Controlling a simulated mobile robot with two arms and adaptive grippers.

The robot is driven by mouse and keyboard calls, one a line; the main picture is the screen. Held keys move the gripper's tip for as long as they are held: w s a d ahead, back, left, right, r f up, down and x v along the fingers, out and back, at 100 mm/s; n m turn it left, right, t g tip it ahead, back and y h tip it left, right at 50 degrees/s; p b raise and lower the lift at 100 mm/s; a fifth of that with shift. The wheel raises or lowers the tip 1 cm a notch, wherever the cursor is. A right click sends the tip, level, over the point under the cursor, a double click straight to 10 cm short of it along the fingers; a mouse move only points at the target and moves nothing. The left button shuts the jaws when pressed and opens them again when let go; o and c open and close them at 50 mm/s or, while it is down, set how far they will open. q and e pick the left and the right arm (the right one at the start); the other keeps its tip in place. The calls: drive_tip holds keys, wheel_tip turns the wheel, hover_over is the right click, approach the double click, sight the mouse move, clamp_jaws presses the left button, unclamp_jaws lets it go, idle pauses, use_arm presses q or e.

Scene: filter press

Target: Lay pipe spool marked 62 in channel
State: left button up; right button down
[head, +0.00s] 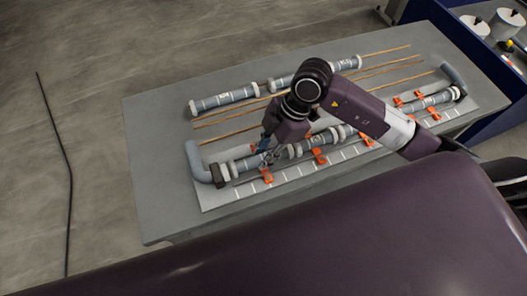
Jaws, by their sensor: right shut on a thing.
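My right gripper (266,156) reaches down over the front row of the bench, its arm coming in from the right. It is shut on a grey pipe spool (244,164) with white end collars, low at the channel beside the left elbow pipe (199,163). The fingers and wrist hide part of the spool, and I cannot tell whether it rests fully in the channel. Another spool (333,134) lies to its right in the same row.
Orange clamps (320,157) line the front row on a pale board with white ticks. Thin brown rods (385,51) lie between the rows. A right elbow pipe (453,76) ends the row. A blue-sided bench (497,72) stands at right. The grey table's left end (150,130) is clear.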

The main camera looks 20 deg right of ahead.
use_arm(q)
drive_tip(key=shift+a, duration=0.1)
use_arm(e)
drive_tip(key=c, duration=1.6)
unclamp_jaws()
use_arm(q)
drive_tip(key=shift+a, duration=0.1)
use_arm(e)
drive_tip(key=shift+r, duration=0.1)
drive_tip(key=v, duration=1.1)
drive_tip(key=shift+d+r, duration=0.25)
drive_tip(key=shift+r, duration=0.1)
